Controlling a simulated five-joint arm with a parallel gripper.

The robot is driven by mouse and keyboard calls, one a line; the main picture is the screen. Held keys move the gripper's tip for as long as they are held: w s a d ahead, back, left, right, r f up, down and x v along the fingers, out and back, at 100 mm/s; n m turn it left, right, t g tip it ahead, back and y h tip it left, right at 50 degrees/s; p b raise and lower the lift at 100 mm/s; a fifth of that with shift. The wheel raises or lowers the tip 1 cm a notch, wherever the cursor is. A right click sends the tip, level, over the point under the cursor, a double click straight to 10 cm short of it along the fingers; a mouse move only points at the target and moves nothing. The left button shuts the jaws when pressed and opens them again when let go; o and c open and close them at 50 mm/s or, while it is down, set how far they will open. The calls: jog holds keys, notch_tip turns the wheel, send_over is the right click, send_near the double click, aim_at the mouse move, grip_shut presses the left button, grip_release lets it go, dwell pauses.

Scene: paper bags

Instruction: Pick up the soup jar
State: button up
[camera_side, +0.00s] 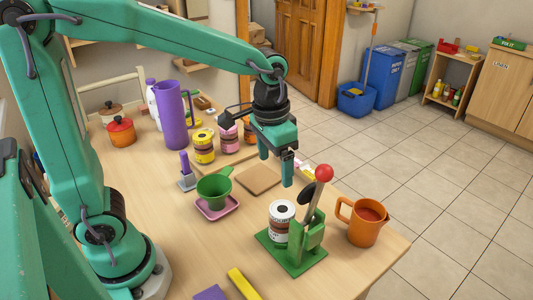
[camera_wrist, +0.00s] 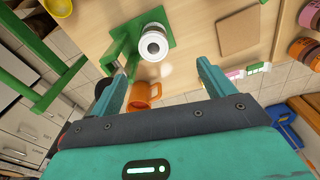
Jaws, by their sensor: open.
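In the wrist view the jar (camera_wrist: 153,45) shows from above, beyond and between my fingers. A yellow-labelled jar (camera_side: 204,147), a pink-labelled jar (camera_side: 229,139) and a partly hidden jar (camera_side: 248,131) stand farther back. My gripper (camera_side: 276,168) is open and empty, above the table and higher than the white jar; it also shows in the wrist view (camera_wrist: 160,72).
A purple pitcher (camera_side: 172,115) stands farther back.

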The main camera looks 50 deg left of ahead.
aim_at(284, 208)
jog(key=shift+w+d+f+g, duration=0.4)
jog(key=shift+w+d+f, duration=0.45)
jog(key=shift+d+f, duration=0.15)
jog(key=shift+f, duration=4.65)
jog(key=shift+f, duration=3.1)
jog(key=c, duration=1.2)
jog(key=shift+c, duration=0.3)
